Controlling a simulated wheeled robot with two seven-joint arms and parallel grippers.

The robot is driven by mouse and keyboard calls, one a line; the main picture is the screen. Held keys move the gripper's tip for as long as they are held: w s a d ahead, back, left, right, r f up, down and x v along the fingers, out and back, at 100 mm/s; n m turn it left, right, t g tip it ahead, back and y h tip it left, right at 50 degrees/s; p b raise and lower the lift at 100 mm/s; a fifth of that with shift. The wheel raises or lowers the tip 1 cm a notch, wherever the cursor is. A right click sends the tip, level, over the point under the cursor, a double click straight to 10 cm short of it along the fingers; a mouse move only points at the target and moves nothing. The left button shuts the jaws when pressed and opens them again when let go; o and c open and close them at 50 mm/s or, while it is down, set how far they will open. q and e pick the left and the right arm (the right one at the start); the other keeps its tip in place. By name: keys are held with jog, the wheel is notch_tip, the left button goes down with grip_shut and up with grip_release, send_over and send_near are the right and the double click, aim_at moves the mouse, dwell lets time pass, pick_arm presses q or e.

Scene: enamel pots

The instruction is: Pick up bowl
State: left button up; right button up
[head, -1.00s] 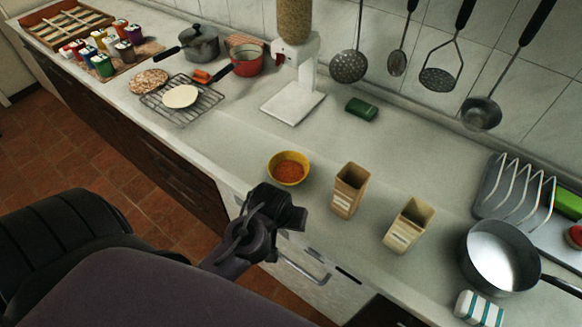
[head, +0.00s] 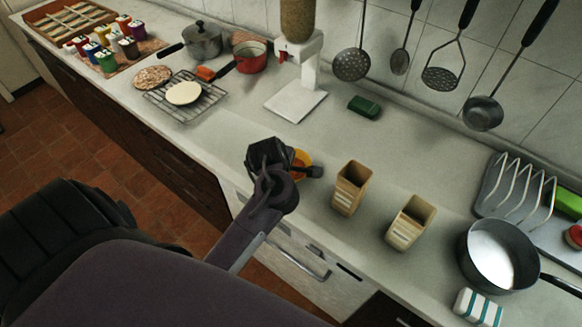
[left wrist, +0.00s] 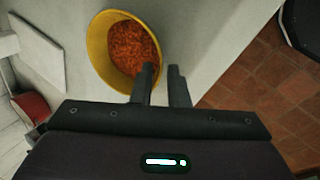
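The yellow bowl (head: 303,157) with orange-red contents stands on the counter, mostly hidden behind my left gripper (head: 312,171) in the head view. In the left wrist view the bowl (left wrist: 97,50) is at the top centre-left. There my left gripper (left wrist: 160,72) is open with a gap between its fingers. One finger overlaps the bowl's inside near the rim and the other is just outside it. I cannot tell whether either finger touches the bowl. My right gripper is not in view.
Two tan containers, one (head: 351,187) nearer and one (head: 409,222) farther right, stand right of the bowl. A white dispenser (head: 296,103) and green block (head: 364,107) are behind. A pan (head: 500,256) is at right. The counter's front edge is close to the bowl.

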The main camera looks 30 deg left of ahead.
pick_arm(q)
jog(key=b+x, duration=0.1)
jog(key=x, duration=0.4)
jog(key=shift+w, duration=0.15)
jog(key=shift+c, duration=0.4)
grip_shut()
notch_tip(320, 180, up, 20)
jog(key=p, duration=0.5)
dwell(1.9)
